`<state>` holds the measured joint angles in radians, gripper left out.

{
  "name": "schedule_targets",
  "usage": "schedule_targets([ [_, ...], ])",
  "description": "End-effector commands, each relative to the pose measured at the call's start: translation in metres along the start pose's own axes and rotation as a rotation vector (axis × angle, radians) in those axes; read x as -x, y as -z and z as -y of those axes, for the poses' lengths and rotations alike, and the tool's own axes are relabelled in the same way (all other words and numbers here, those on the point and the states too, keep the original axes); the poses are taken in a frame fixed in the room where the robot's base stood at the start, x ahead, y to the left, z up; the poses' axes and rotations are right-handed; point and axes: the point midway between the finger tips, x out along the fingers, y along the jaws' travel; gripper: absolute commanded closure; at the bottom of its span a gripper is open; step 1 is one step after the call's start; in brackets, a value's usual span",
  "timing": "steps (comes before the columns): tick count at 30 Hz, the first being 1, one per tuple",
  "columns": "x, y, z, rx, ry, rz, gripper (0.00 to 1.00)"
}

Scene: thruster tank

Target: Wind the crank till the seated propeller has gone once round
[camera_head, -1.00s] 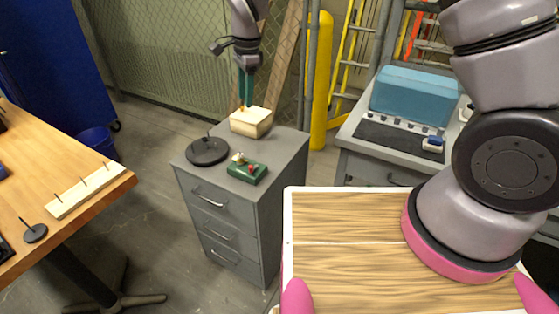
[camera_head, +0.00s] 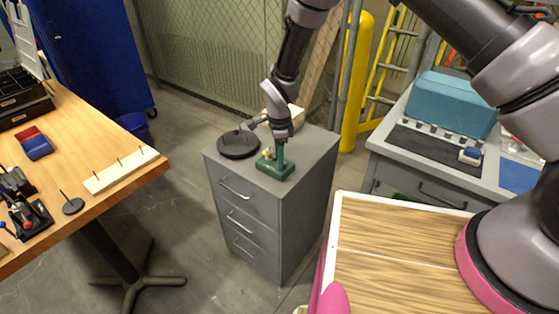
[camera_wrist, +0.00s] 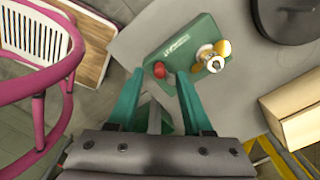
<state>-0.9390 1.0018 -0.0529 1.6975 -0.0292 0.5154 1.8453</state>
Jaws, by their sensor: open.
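The green crank unit (camera_head: 284,174) sits on the grey drawer cabinet, and it also shows in the wrist view (camera_wrist: 185,38). Its red crank knob (camera_wrist: 160,70) lies between my open fingertips, with no grip on it visible. A small brass-yellow propeller with a pale hub (camera_wrist: 211,57) stands on the unit's top, to the right of the knob in the wrist view. In the head view the propeller (camera_head: 266,154) shows just left of my fingers. My gripper (camera_wrist: 160,78) has teal fingers, spread and empty, pointing down at the unit; in the head view (camera_head: 280,163) they hide the knob.
A black round base with a pin (camera_head: 238,145) stands behind left on the cabinet (camera_head: 310,160). A pale wooden block (camera_wrist: 297,108) is at the cabinet's back, partly hidden by my arm in the head view. A workbench (camera_head: 105,140) stands left.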

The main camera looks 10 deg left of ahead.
Motion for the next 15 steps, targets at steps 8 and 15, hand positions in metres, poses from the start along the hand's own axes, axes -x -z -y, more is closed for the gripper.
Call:
schedule_targets([
  [8, -0.0163, -0.0004, -0.0005, 0.0, -0.001, 0.001, 0.5],
  [15, -0.016, -0.0004, -0.0004, 0.0, 0.0, 0.001, 0.65],
])
